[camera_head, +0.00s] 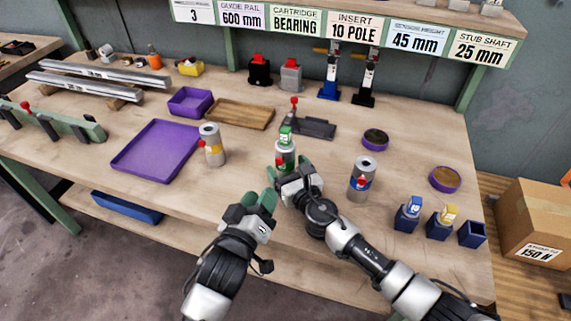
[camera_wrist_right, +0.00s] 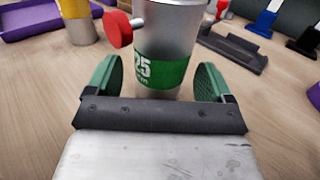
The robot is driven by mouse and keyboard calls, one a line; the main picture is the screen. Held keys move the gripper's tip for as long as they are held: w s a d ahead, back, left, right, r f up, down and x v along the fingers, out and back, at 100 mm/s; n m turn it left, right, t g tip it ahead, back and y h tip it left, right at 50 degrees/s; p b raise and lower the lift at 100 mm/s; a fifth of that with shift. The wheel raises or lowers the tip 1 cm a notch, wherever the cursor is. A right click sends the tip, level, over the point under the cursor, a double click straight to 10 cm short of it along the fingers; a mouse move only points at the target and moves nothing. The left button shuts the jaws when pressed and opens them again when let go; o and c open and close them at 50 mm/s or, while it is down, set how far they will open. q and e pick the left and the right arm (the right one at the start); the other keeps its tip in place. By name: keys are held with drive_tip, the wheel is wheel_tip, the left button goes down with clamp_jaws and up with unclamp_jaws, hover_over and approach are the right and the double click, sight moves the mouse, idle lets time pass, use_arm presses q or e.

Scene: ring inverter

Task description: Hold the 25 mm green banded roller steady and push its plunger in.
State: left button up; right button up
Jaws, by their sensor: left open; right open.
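The green banded roller (camera_head: 287,148) stands upright on the workbench, a silver cylinder with a green 25 mm band. It fills the middle of the right wrist view (camera_wrist_right: 168,22). Its red plunger knob (camera_wrist_right: 118,29) sticks out to the left on a short pin, above the band. A green labelled piece (camera_head: 286,133) appears at its top in the head view. My right gripper (camera_head: 288,172) is open, with its green fingers (camera_wrist_right: 158,80) on either side of the roller's lower part and gaps showing. My left gripper (camera_head: 258,203) is open and empty, nearer the bench's front edge.
A yellow banded roller (camera_head: 211,150) stands left and a blue banded one (camera_head: 362,184) right. A dark fixture (camera_head: 315,128) lies behind the green roller. A purple tray (camera_head: 128,171) is at left; small blue bins (camera_head: 471,233) are at front right.

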drive_tip(key=shift+w+a+r, duration=0.1)
drive_tip(key=shift+w+a, duration=0.2)
drive_tip(key=shift+w, duration=0.3)
drive_tip(key=shift+c, duration=0.3)
